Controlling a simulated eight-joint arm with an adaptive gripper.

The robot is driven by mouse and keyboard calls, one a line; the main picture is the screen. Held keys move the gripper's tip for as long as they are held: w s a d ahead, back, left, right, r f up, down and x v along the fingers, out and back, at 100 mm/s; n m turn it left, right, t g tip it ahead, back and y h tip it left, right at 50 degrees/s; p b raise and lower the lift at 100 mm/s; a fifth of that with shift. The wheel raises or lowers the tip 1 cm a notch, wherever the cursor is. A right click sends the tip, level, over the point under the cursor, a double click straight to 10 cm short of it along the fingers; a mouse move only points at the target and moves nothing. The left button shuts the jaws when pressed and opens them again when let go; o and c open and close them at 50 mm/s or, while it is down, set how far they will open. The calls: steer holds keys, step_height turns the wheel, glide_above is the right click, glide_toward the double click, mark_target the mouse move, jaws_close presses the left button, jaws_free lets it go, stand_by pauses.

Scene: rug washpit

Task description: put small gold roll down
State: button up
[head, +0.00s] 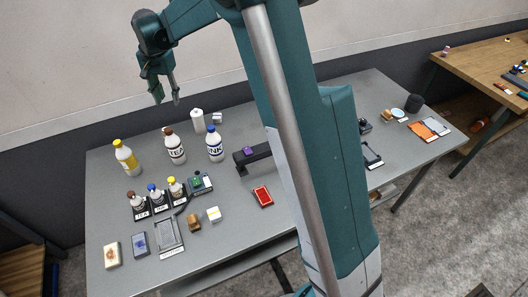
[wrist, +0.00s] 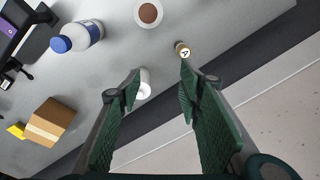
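A small gold roll (wrist: 183,50) with a pale end marked with a dark letter shows in the wrist view, just past my right fingertip. It seems to stand on the grey table near the wall-side edge. I cannot make it out clearly in the head view. My gripper (wrist: 160,80) is open, with its two green fingers wide apart and nothing held between them. In the head view my gripper (head: 166,98) hangs fingers-down above the back left of the grey table (head: 105,225).
A white cylinder (head: 197,121) stands at the table's back; bottles stand nearby, one yellow-capped (head: 126,158), one marked TEA (head: 175,148), one blue-capped (head: 215,146). A brown box (wrist: 50,121) shows in the wrist view. Small bottles, a grater-like tray (head: 169,236) and blocks fill the front.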

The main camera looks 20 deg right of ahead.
steer(key=s+d+r+n+t, duration=0.1)
steer(key=s+d+r, duration=0.3)
steer(key=s, duration=0.4)
steer(key=s+d+r+n+t, duration=0.1)
steer(key=s+d+r, duration=0.35)
steer(key=s, duration=0.25)
steer(key=s+d+r+n+t, duration=0.1)
steer(key=s+d+r, duration=0.2)
steer(key=s+r, duration=0.35)
steer(key=s+d+f+n+t, duration=0.1)
steer(key=s+d+f, duration=0.1)
steer(key=s, duration=0.6)
steer(key=s+d+f+n+t, duration=0.1)
steer(key=s+d+f+n, duration=0.1)
steer(key=s, duration=0.7)
steer(key=s+d+f+n+t, duration=0.1)
steer(key=s+d+f, duration=0.2)
steer(key=s, duration=0.6)
steer(key=shift+s+d+f, duration=0.25)
steer(key=shift+d+f, duration=0.1)
steer(key=shift+f, duration=0.05)
